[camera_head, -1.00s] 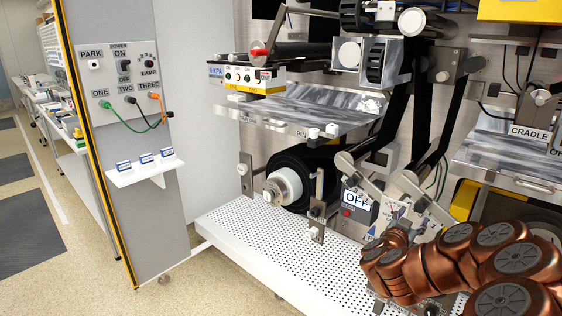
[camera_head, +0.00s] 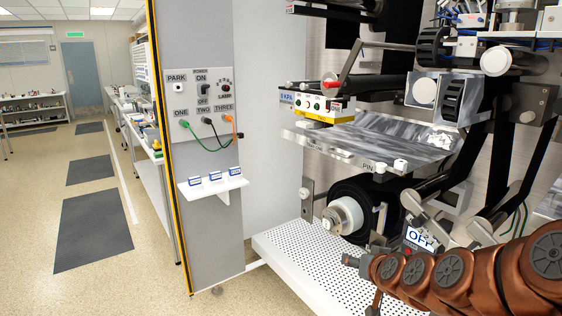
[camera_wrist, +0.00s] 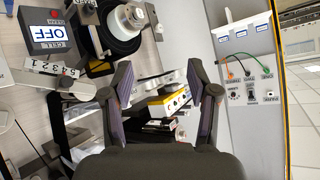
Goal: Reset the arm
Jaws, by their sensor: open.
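My gripper (camera_wrist: 160,88) is open and empty in the wrist view, its two dark fingers spread apart with nothing between them. Beyond the fingers lies the machine, with its yellow and white control box (camera_wrist: 170,103). My copper-coloured arm reaches across the lower right of the head view, in front of the machine. My gripper cannot be made out clearly in the head view. The wrist view appears turned over, with the plug panel (camera_wrist: 245,88) on the right.
The plug panel (camera_head: 203,95) with green, black and orange leads stands left of the machine. A small white shelf (camera_head: 212,189) juts from it. The perforated white deck (camera_head: 300,262) lies below the black roll (camera_head: 365,205). The floor at left is open, with dark mats (camera_head: 92,228).

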